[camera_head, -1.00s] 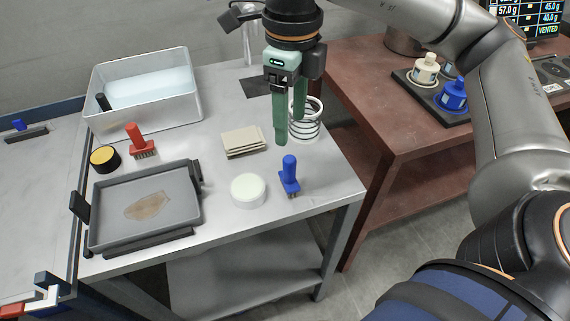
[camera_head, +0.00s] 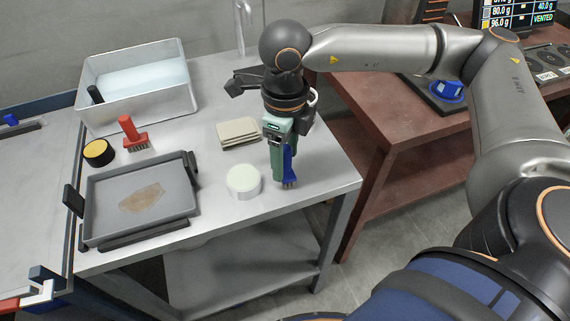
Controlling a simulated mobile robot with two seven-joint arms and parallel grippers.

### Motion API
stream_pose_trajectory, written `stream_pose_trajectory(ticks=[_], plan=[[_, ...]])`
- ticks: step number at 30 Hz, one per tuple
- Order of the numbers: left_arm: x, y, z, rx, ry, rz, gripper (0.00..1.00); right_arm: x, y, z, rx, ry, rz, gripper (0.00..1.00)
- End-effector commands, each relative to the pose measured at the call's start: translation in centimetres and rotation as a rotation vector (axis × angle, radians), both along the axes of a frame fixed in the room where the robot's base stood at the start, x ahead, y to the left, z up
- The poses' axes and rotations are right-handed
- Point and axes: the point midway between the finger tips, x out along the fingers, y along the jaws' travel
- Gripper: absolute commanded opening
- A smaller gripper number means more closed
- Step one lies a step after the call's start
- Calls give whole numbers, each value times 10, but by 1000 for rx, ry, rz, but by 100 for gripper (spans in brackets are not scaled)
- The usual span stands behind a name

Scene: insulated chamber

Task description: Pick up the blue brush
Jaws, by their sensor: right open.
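The blue brush (camera_head: 289,168) stands upright, bristles down, near the right front edge of the grey metal table (camera_head: 225,220). My right gripper (camera_head: 279,170) is open and reaches down at the brush. A green finger overlaps the left side of the brush in the picture, and the blue handle shows beside it. I cannot tell whether the finger touches the brush. The far finger is mostly hidden. My left gripper is not in view.
A white round tub (camera_head: 243,182) stands just left of the brush. Folded beige cloths (camera_head: 238,133) lie behind it. A red brush (camera_head: 132,133), a yellow-topped round tin (camera_head: 98,152), a grey tray (camera_head: 187,200) and a metal basin (camera_head: 187,107) fill the left side.

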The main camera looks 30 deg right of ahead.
Motion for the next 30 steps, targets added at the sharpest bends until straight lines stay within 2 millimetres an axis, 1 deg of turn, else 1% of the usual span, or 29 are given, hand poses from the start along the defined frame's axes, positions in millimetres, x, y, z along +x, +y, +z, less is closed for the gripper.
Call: stream_pose_trajectory(ticks=[5, 6, 23, 30], plan=[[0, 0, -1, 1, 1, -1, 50, 0, 0, 0, 0, 0, 0, 66], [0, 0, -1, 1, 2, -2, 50, 0, 0, 0, 0, 0, 0, 64], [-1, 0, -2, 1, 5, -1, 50, 0, 0, 0, 0, 0, 0, 1], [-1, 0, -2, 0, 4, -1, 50, 0, 0, 0, 0, 0, 0, 0]])
